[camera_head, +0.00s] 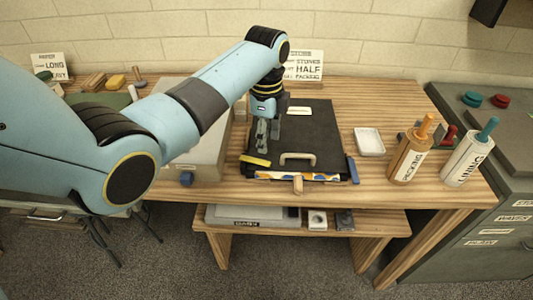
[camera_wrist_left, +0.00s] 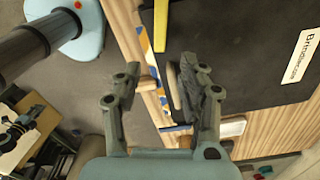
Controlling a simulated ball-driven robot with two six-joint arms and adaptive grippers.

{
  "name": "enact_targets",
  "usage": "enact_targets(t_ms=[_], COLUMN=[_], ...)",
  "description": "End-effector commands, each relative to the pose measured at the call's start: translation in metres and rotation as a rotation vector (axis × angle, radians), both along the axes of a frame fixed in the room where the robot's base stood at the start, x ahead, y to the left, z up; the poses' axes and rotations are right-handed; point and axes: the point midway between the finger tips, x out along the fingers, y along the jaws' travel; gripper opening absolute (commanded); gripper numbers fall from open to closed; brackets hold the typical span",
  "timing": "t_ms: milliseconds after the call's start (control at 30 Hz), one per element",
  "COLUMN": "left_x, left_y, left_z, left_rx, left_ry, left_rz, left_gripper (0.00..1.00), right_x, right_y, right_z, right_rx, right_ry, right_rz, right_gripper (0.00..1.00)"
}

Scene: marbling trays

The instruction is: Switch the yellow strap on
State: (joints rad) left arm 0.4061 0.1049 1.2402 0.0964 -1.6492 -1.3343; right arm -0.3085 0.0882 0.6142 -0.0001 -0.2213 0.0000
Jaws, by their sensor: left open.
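A yellow strap (camera_head: 256,160) lies at the left front corner of the black portfolio case (camera_head: 318,125) on the table. It also shows at the top of the left wrist view (camera_wrist_left: 160,25). A blue strap (camera_head: 352,170) is at the case's right front corner. The case has a pale handle (camera_head: 297,157) and a wooden peg (camera_head: 298,185) at its front edge. My left gripper (camera_head: 262,142) is above the left part of the case, behind the yellow strap. In the wrist view its fingers (camera_wrist_left: 156,78) are apart with nothing held. My right gripper is out of view.
A white dish (camera_head: 369,142) and two labelled bottles, brown (camera_head: 411,152) and white (camera_head: 468,156), stand on the right. A grey box (camera_head: 190,155) with a blue knob is left of the case. A lower shelf (camera_head: 365,222) sits below the table front.

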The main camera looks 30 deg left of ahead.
Motion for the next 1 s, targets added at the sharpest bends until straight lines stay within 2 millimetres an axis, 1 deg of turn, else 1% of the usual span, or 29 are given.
enact_targets(t_ms=[33, 100, 200, 300, 400, 500, 733, 767, 1000], left_x=[-0.001, -0.001, 0.000, 0.000, 0.000, 0.000, 0.000, 0.000, 0.000], left_y=[0.000, 0.000, 0.000, 0.000, 0.000, 0.000, 0.000, 0.000, 0.000], left_z=[-0.011, -0.026, -0.044, -0.059, -0.068, -0.072, -0.072, -0.072, -0.072], left_rx=[-0.001, -0.001, -0.001, -0.001, -0.001, -0.001, 0.000, 0.000, -0.001], left_ry=[0.004, 0.003, 0.002, 0.001, 0.000, -0.001, -0.002, -0.002, -0.001], left_rz=[0.000, 0.000, 0.000, 0.000, -0.001, -0.001, -0.001, -0.001, -0.001], left_gripper=[0.40, 0.40, 0.40, 0.40, 0.40, 0.40, 0.40, 0.39, 0.08], right_x=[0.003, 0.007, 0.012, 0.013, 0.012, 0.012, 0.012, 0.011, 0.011], right_y=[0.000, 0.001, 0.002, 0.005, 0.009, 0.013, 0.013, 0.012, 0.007], right_z=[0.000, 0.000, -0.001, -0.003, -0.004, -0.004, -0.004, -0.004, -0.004], right_rx=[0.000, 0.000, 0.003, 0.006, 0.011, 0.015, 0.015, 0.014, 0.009], right_ry=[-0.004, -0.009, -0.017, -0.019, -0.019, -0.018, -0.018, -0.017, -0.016], right_rz=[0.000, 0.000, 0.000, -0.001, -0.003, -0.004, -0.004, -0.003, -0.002], right_gripper=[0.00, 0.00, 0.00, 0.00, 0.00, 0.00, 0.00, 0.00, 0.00])
